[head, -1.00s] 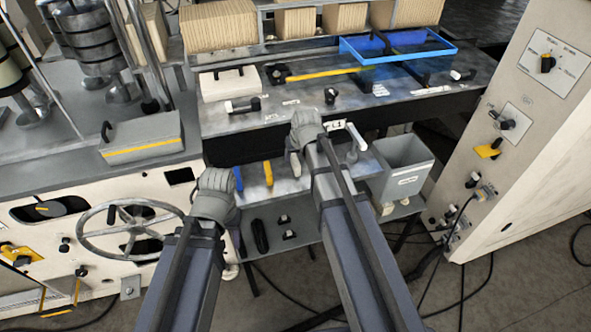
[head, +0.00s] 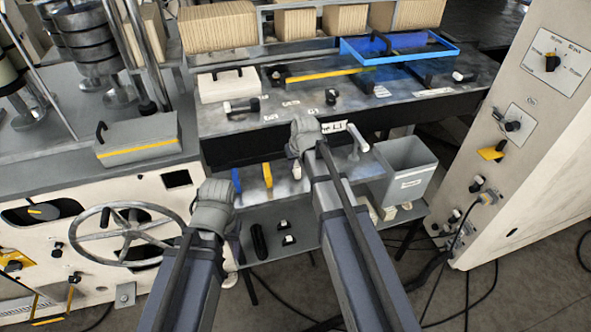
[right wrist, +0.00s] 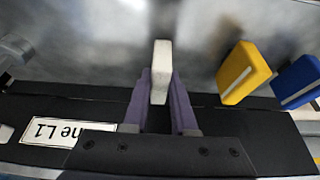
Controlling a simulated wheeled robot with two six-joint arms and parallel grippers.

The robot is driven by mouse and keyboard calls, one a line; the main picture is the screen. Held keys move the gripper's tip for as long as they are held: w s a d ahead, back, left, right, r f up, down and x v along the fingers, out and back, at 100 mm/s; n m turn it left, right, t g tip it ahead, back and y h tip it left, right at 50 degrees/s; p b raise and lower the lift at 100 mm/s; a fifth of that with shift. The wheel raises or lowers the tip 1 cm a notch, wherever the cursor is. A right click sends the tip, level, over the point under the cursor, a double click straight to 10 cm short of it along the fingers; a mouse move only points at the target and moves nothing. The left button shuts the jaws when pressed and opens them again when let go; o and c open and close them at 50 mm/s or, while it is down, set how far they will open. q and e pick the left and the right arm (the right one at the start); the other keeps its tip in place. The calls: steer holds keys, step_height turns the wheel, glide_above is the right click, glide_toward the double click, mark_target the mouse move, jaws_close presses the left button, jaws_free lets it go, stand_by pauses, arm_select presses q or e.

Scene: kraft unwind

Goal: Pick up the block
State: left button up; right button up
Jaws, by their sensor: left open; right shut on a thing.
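A white block (right wrist: 161,62) shows in the right wrist view between the two purple fingers of my right gripper (right wrist: 160,95). The right gripper is shut on it, over a grey metal surface. My left gripper (head: 213,197) is open and empty, left of the blue block.
A grey bin (head: 405,172) stands right of my right arm. A handwheel (head: 125,236) is at the left. A dark ledge with a label (right wrist: 62,134) runs close to the right gripper. The bench above holds a white box (head: 228,85) and a blue tray (head: 398,58).

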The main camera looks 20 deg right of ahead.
jaws_close()
